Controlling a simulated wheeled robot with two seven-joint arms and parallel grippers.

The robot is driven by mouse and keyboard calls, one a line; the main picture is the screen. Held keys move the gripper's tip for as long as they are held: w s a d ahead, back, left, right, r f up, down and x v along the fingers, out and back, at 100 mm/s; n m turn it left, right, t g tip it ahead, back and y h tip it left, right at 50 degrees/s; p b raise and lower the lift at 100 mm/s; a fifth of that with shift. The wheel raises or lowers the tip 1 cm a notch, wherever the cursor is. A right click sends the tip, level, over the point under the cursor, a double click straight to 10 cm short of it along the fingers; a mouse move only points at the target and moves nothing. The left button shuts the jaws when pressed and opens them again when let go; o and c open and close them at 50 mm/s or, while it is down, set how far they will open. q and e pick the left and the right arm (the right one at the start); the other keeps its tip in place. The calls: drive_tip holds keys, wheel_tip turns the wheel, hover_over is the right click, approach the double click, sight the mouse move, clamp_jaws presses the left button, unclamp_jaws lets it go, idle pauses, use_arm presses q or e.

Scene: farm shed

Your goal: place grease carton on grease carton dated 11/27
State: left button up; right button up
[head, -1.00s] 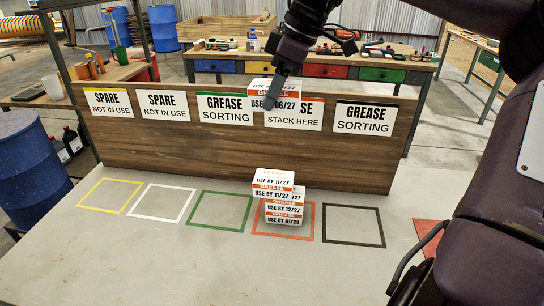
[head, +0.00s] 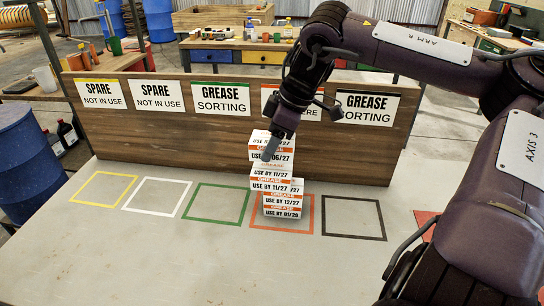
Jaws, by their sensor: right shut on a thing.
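My right gripper (head: 271,152) is shut on a white-and-orange grease carton (head: 284,156) that reads 06/27. Its finger covers part of the carton's left side. The held carton is right above a stack of grease cartons. The stack's top carton (head: 274,187) reads 11/27. Below it are a carton dated 12/27 (head: 285,201) and one dated 01/29 (head: 283,212) at the bottom. I cannot tell whether the held carton touches the top carton. The stack stands upright in the orange square (head: 311,229). My left gripper is not in view.
A wooden board (head: 226,134) with signs stands behind the stack; my right arm hides much of the stack-here sign. Green (head: 211,219), white (head: 131,207), yellow (head: 74,201) and black (head: 352,238) squares on the table are empty. The front of the table is clear.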

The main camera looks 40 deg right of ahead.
wheel_tip(320, 180, down, 4)
drive_tip(key=shift+f, duration=0.15)
drive_tip(key=o, duration=1)
drive_tip(key=shift+o, duration=0.2)
drive_tip(key=v, duration=1.2)
